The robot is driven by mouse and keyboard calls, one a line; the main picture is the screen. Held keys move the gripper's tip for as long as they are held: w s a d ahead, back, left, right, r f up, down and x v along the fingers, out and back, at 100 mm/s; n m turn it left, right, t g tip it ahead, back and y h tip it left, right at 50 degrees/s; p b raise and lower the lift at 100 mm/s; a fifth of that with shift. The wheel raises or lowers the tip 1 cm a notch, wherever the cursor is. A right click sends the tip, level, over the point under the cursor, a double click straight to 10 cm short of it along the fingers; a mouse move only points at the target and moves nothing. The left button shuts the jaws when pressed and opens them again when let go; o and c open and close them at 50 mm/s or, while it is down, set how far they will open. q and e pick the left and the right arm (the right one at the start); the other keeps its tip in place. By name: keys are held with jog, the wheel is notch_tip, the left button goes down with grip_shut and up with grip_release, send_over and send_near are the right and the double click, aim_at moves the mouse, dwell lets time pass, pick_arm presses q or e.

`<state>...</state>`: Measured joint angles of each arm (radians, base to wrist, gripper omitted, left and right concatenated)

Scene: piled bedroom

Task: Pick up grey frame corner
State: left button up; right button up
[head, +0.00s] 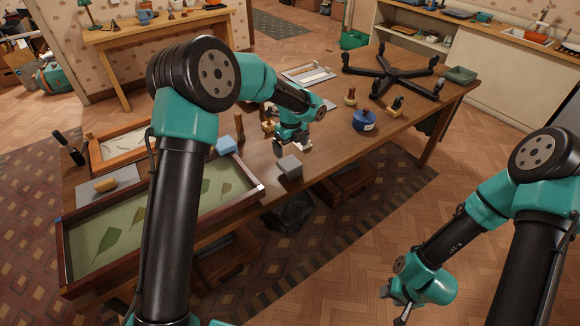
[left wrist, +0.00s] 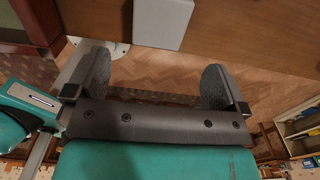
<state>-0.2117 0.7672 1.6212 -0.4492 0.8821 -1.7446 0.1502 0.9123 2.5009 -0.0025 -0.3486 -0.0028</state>
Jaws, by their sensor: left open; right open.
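A grey block (head: 289,166), the only loose grey piece I see that could be the frame corner, sits near the front edge of the wooden table. It also shows at the top of the left wrist view (left wrist: 161,20), beyond the fingertips. My left gripper (head: 293,146) is just above and behind the block in the head view. In the left wrist view its fingers (left wrist: 157,68) are spread apart with nothing between them. My right gripper (head: 400,298) is low at the lower right, over the floor, away from the table, open and empty.
A wood-framed tray (head: 262,188) with green leaf shapes lies left of the block. A light-blue block (head: 226,145), a blue pot (head: 364,120) and a black cross-shaped stand (head: 393,73) are on the table (head: 330,150). Bare tabletop lies right of the block.

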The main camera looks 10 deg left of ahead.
aim_at(290, 163)
pick_arm(q)
jog(key=shift+f, duration=1.8)
jog(key=shift+f, duration=0.1)
jog(key=shift+w+a+f, duration=0.1)
jog(key=shift+f, duration=1.15)
jog(key=shift+w+a+f, duration=0.1)
jog(key=shift+f, duration=1.15)
jog(key=shift+c, duration=0.5)
jog(key=c, duration=0.8)
jog(key=shift+r, duration=0.1)
